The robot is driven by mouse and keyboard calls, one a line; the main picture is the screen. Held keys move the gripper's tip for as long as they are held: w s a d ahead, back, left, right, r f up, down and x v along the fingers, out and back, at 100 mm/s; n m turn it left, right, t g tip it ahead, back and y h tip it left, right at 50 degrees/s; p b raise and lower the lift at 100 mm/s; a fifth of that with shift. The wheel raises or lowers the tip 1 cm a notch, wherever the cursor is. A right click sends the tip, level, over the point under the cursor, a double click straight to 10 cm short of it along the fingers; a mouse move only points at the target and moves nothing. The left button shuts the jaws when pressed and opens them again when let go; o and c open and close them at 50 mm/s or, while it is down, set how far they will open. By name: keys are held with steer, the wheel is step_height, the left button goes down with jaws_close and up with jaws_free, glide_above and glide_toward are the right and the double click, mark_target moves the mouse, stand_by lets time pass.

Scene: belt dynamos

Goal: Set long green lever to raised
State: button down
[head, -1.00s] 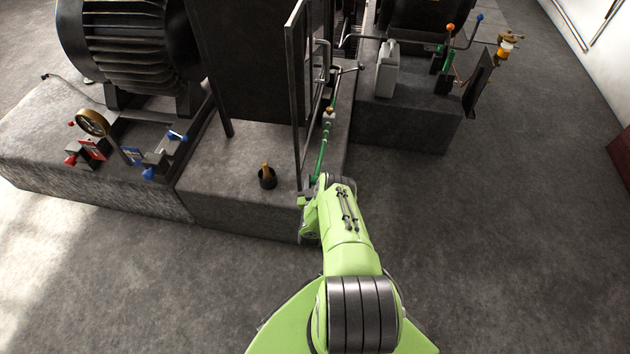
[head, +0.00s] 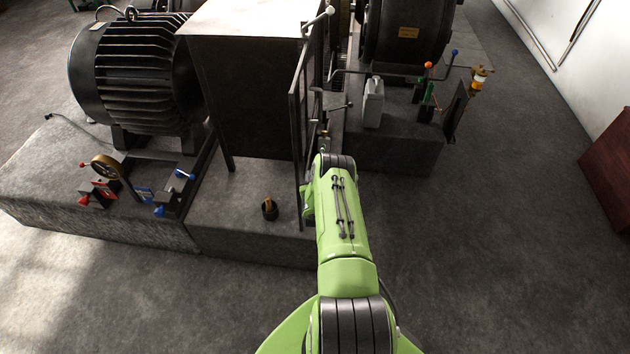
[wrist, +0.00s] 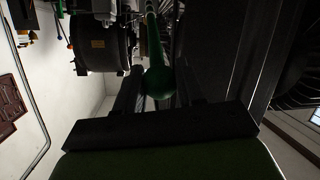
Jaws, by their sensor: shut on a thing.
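The long green lever (wrist: 152,40) shows in the wrist view as a green rod ending in a round green knob (wrist: 158,82). My gripper (wrist: 160,72) is shut on it, with one dark finger on each side at the knob end. In the head view my green arm hides the gripper and the lever, so the lever's tilt is hard to tell there.
A tall dark frame (head: 298,100) stands just left of my arm. A grey can (head: 373,103) and levers with orange and blue knobs (head: 455,52) stand on the right block. A small black cup (head: 269,209) is on the near block.

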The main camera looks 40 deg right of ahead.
steer(key=shift+w+d+r, duration=0.2)
steer(key=shift+w+r, duration=0.05)
steer(key=shift+r, duration=0.3)
steer(key=c, duration=1)
jaws_free()
steer(key=shift+o, duration=1.3)
steer(key=shift+s, duration=0.1)
steer(key=shift+f, duration=0.15)
steer(key=shift+a, duration=0.1)
steer(key=p+v, duration=0.2)
steer(key=v, duration=0.6)
steer(key=p+v, duration=0.3)
steer(key=v, duration=0.4)
steer(key=shift+s+a+f, duration=0.1)
steer(key=shift+s+a, duration=0.15)
steer(key=shift+s, duration=0.1)
